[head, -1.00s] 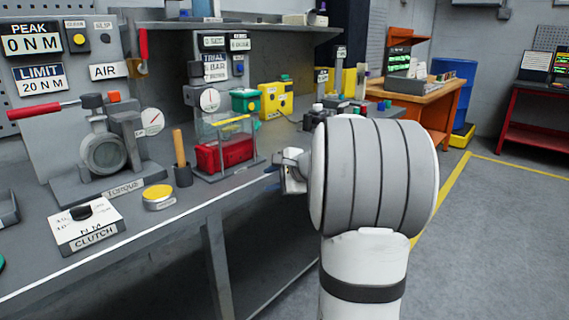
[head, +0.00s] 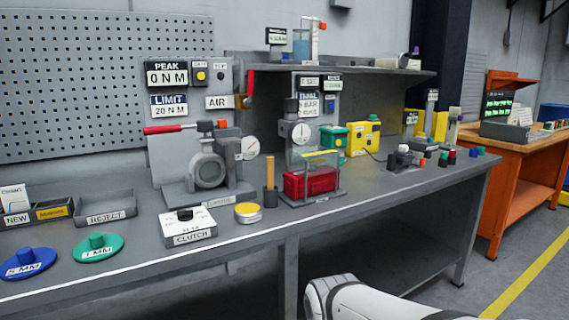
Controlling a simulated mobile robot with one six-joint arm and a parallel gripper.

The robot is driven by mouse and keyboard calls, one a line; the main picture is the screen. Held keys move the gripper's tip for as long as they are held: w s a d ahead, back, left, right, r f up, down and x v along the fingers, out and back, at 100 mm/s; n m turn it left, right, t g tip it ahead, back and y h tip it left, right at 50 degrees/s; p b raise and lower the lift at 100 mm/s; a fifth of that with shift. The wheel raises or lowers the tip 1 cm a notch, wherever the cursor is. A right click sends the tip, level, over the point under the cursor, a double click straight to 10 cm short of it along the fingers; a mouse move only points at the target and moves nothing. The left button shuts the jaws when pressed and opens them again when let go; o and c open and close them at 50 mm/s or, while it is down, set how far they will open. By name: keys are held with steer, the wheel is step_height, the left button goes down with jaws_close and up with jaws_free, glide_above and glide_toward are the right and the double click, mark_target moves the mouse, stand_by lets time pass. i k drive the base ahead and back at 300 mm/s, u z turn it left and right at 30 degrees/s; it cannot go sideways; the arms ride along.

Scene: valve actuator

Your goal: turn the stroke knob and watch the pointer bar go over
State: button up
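No knob with a readable "stroke" label shows in the head view. A black knob (head: 184,214) sits on a white box (head: 189,232) labelled CLUTCH. A red box (head: 308,182) stands inside a clear guard, with a yellow bar (head: 320,154) across its top. I cannot tell whether this is the pointer bar. A round white gauge (head: 301,132) with a needle is on the grey panel behind it. My gripper is out of view; only part of my white arm shows at the bottom, in front of the bench.
A torque rig (head: 208,170) with a red-handled lever stands left of the red box. A yellow-topped tin (head: 248,212) and a wooden-handled tool (head: 270,175) stand between them. Blue (head: 28,263) and green (head: 97,247) discs lie at the left. Floor is clear at the right.

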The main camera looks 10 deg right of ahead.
mark_target(343, 159)
steer(key=k, duration=1.1)
steer(key=z, duration=0.55)
steer(key=i, duration=0.8)
steer(key=z, duration=0.7)
steer(key=i, duration=1.1)
steer(key=u, duration=0.5)
steer(key=i, duration=0.65)
steer(key=u, duration=0.5)
steer(key=k, duration=0.9)
steer(key=u, duration=0.2)
steer(key=i, duration=0.9)
steer(key=z, duration=0.1)
